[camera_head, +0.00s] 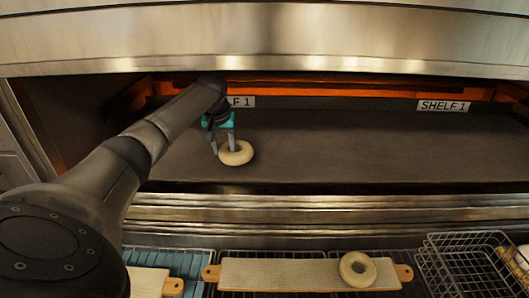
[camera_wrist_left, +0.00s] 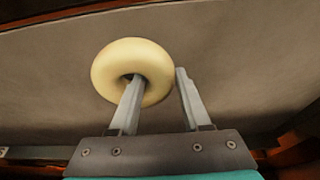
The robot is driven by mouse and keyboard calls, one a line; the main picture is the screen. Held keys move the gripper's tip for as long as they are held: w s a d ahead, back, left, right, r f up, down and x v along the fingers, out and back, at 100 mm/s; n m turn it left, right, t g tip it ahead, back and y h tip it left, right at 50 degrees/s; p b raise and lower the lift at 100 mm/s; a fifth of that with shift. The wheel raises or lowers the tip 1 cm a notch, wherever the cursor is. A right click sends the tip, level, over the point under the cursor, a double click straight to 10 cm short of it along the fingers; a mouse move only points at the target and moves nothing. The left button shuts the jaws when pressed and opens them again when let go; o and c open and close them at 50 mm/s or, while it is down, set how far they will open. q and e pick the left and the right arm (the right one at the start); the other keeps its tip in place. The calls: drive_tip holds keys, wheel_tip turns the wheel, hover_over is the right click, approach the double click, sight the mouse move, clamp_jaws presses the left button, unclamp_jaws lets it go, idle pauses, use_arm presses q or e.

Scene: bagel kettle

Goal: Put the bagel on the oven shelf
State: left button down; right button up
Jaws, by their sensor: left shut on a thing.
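A pale bagel (camera_head: 236,158) is inside the oven, at or just above the dark oven shelf (camera_head: 340,150); I cannot tell if it touches the shelf. My left gripper (camera_head: 223,150) reaches in from the left and is shut on the bagel's ring. In the left wrist view the bagel (camera_wrist_left: 113,62) has one finger in its hole and the other finger beside its outer edge. A second bagel (camera_head: 357,268) lies on a long board (camera_head: 280,274) in front of the oven. My right gripper is not in view.
Metal oven fronts run above (camera_head: 300,40) and below (camera_head: 350,215) the opening. Orange-lit edges line the back, with SHELF 1 labels (camera_head: 443,106). A wire basket (camera_head: 465,265) stands at the lower right. The shelf's middle and right are clear.

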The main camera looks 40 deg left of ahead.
use_arm(q)
drive_tip(key=w+d, duration=0.3)
drive_tip(key=w+d+p, duration=0.1)
drive_tip(key=w+d, duration=0.2)
drive_tip(key=d, duration=0.1)
drive_tip(key=shift+w, duration=0.1)
drive_tip(key=f, duration=0.1)
drive_tip(key=d+f+p, duration=0.1)
drive_tip(key=shift+w+f, duration=0.25)
drive_tip(key=shift+f, duration=0.1)
drive_tip(key=shift+a+f, duration=0.15)
drive_tip(key=shift+f, duration=0.3)
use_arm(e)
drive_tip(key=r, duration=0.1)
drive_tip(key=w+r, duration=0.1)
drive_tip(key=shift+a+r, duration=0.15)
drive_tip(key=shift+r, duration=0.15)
use_arm(q)
drive_tip(key=shift+c, duration=1.8)
unclamp_jaws()
drive_tip(key=shift+r, duration=0.15)
